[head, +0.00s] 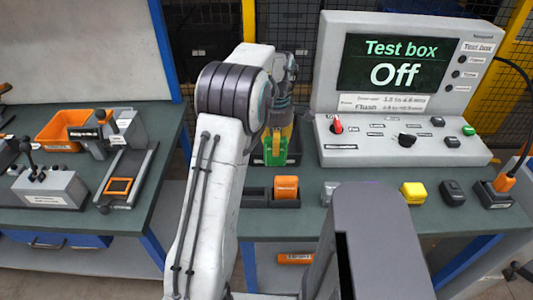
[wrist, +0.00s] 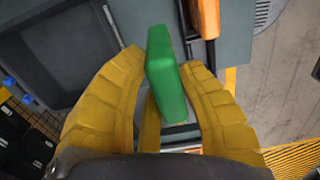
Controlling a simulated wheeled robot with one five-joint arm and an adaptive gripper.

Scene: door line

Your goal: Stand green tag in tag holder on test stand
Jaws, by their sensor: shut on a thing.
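My gripper (head: 276,146), with yellow fingers, is above the bench at the left of the test box. It is shut on the green tag (head: 275,152), which is upright between the fingers. In the wrist view the green tag (wrist: 167,80) stands out past the yellow fingertips (wrist: 167,68). A low dark holder (head: 256,197) lies on the test stand (head: 390,222), nearer the front than the gripper. An orange block (head: 286,187) stands in its right part; its left part looks empty. The orange block also shows in the wrist view (wrist: 208,18). The tag's lower end is not clear.
The grey test box (head: 400,150) reads "Off" and stands right of my gripper. A yellow block (head: 413,192), a dark block (head: 453,192) and an orange plug (head: 503,183) line the right front. A left bench (head: 60,225) holds an orange bin (head: 68,128) and devices.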

